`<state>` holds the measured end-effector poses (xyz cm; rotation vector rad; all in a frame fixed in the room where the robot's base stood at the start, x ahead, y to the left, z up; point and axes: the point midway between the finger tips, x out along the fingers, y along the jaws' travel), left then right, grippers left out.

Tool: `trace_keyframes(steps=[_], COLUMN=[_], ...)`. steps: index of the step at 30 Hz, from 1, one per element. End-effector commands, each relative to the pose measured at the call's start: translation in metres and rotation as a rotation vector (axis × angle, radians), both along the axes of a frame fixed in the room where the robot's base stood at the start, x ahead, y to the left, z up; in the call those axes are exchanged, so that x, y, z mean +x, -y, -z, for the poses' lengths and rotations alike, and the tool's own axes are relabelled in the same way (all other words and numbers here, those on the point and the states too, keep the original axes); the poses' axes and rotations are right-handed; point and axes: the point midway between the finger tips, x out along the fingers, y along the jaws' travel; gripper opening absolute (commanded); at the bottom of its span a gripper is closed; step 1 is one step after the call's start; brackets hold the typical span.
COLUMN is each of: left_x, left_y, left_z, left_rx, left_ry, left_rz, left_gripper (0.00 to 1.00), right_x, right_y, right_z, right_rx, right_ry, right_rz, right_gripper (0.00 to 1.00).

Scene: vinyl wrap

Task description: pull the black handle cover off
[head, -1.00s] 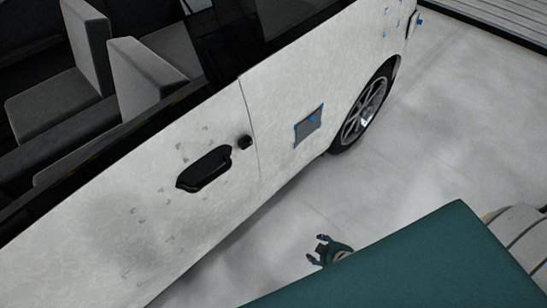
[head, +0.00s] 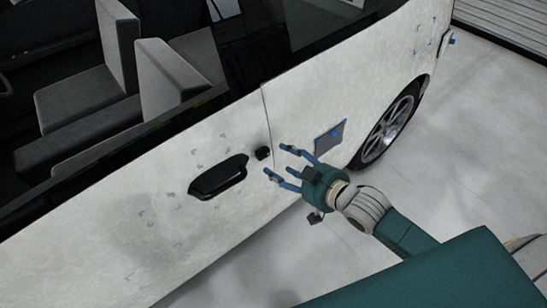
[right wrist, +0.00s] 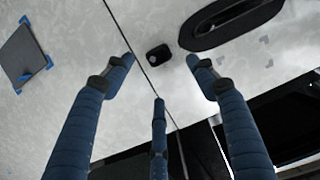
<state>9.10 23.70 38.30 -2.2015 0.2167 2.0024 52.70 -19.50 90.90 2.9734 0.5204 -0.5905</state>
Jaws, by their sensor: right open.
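A small black cover (head: 263,153) sits on the white car door, just right of the long black door handle (head: 218,177). My right gripper (head: 275,162) is open and empty, with its blue fingers spread toward the door, close to the right of the small cover. In the right wrist view the small cover (right wrist: 158,54) shows between the spread fingertips (right wrist: 160,65), and the handle (right wrist: 232,20) is at the top right. I cannot tell whether any fingertip touches the door. My left gripper is not in view.
A grey square patch (head: 330,138) with blue tape is on the car side, right of a door seam. The rear wheel (head: 388,130) stands further right. Small grey marks surround the handle. The pale floor (head: 480,150) beside the car is clear.

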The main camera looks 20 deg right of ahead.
Motion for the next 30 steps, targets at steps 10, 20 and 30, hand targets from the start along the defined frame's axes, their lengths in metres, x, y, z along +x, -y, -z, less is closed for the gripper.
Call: trace_keyframes(steps=[10,20,30], left_x=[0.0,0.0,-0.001], left_y=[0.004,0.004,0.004], left_z=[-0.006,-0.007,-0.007], left_rx=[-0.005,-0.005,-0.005], left_ry=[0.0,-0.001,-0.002], left_rz=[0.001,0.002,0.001], left_gripper=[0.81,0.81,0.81], right_x=[0.053,0.068,0.067], right_y=[-0.019,-0.024,-0.024], right_z=[0.022,0.03,0.03], right_rx=[0.0,-0.002,-0.001], right_ry=[0.001,0.001,0.0], right_rz=[0.002,0.0,0.001], right_gripper=[0.57,0.57,0.25])
